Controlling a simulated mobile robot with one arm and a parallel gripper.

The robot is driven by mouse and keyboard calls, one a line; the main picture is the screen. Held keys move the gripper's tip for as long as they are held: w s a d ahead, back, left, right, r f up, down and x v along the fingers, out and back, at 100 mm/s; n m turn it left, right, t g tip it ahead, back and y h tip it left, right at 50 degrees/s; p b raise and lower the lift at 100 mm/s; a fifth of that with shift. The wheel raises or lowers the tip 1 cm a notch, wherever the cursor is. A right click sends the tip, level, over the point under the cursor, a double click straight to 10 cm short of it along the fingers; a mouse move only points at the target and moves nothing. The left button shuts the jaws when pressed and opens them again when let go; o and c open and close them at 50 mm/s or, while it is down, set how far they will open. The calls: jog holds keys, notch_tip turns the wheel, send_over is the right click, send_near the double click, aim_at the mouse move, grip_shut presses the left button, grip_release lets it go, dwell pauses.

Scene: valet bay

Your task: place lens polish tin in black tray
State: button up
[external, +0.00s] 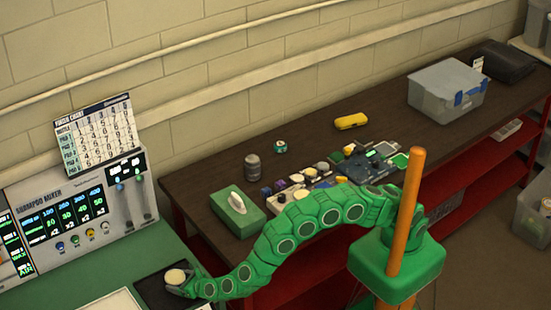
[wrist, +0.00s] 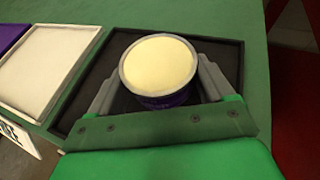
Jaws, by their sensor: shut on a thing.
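The lens polish tin (wrist: 157,65) is round, with a pale cream top, a grey rim and a dark purple side. My gripper (wrist: 157,88) is shut on it, with one grey finger on each side. The tin also shows at my gripper (external: 178,280) in the external view, at the lower left. The black tray (wrist: 222,55) lies under and around the tin in the wrist view, and its dark surface (external: 150,291) shows in the external view. The tin is upright within the tray's outline. I cannot tell whether its base touches the tray floor.
A white tray (wrist: 42,65) lies left of the black tray on the green counter (wrist: 190,14). The shampoo mixer panel (external: 75,215) stands behind. On the dark bench are a green tissue box (external: 238,212), a grey canister (external: 252,167) and a clear lidded bin (external: 447,92).

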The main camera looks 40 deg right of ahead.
aim_at(175, 283)
jog(key=shift+f, duration=0.7)
jog(key=shift+f, duration=0.1)
jog(key=o, duration=1.1)
jog(key=shift+s+d+r, duration=0.1)
jog(key=shift+s+r, duration=0.1)
jog(key=shift+s, duration=0.15)
jog(key=shift+s+d+r, duration=0.2)
jog(key=shift+s+r, duration=0.25)
jog(key=shift+s, duration=0.05)
jog(key=shift+s+d+r, duration=0.2)
jog(key=shift+s+r, duration=0.25)
jog(key=shift+s, duration=0.05)
notch_tip(175, 283, up, 6)
jog(key=shift+f, duration=0.25)
jog(key=shift+r, duration=0.35)
